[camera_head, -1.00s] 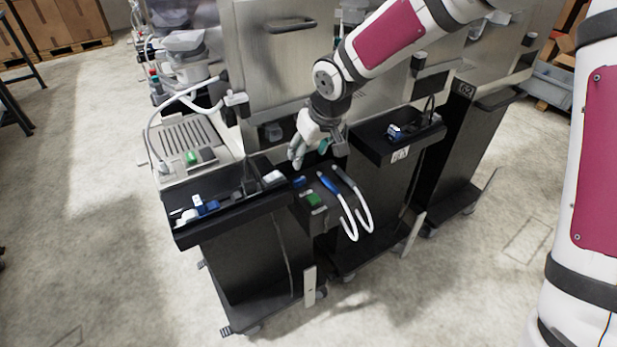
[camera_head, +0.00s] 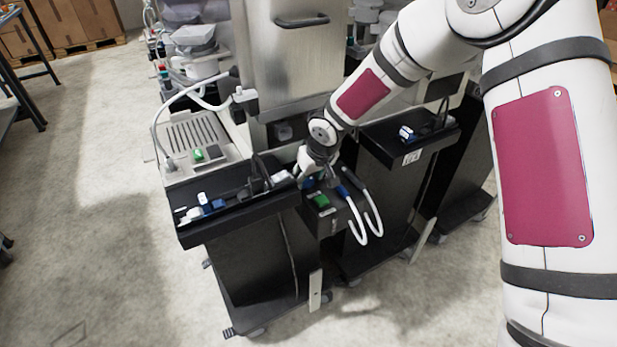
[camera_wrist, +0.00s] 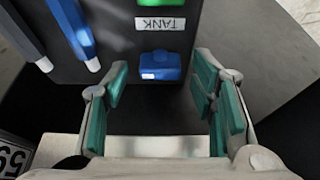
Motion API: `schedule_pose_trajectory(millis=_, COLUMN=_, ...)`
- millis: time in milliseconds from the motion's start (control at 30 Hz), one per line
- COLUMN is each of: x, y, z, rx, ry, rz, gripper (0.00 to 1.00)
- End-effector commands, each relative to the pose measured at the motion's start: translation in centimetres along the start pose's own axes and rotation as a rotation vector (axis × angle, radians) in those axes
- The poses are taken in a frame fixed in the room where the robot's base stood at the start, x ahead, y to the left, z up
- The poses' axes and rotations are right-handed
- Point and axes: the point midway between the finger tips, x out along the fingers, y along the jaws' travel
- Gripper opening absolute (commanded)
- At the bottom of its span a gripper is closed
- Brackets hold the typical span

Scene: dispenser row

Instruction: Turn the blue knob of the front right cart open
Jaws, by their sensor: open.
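The blue knob (camera_wrist: 160,65) shows in the wrist view on a dark panel, beside a white TANK label (camera_wrist: 160,24). A green part (camera_wrist: 163,2) lies beyond the label. My gripper (camera_wrist: 159,82) is open, with its teal-padded fingers apart. The knob appears between and slightly beyond the fingertips; I see no contact. In the head view, my gripper (camera_head: 320,178) is low over the black panel box (camera_head: 325,215) between the trays. A small patch of the blue knob (camera_head: 309,183) shows beside the fingers; the rest is hidden. The green part (camera_head: 321,201) is nearer the camera.
A black tray (camera_head: 240,222) with small blue and white items is at left, another (camera_head: 410,150) at right. A steel cabinet (camera_head: 290,60) rises behind. Open floor lies at left.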

Motion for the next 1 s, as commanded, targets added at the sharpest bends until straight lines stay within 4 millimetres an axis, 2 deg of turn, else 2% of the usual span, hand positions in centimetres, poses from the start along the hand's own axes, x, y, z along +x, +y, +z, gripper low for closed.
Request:
schedule_pose_trajectory(millis=167, x=-0.01, y=0.00, z=-0.01, rx=0.000, ry=0.000, rz=0.000, gripper=0.52)
schedule_pose_trajectory(millis=267, x=-0.02, y=-0.01, z=-0.01, rx=0.000, ry=0.000, rz=0.000, gripper=0.34)
schedule_pose_trajectory(millis=400, x=-0.02, y=-0.01, z=-0.01, rx=0.000, ry=0.000, rz=0.000, gripper=0.04)
schedule_pose_trajectory(millis=733, x=-0.06, y=0.06, z=-0.02, rx=-0.024, ry=0.001, rz=-0.012, gripper=0.04)
schedule_pose_trajectory(millis=1000, x=-0.05, y=0.21, z=0.02, rx=-0.157, ry=0.000, rz=-0.070, gripper=0.04)
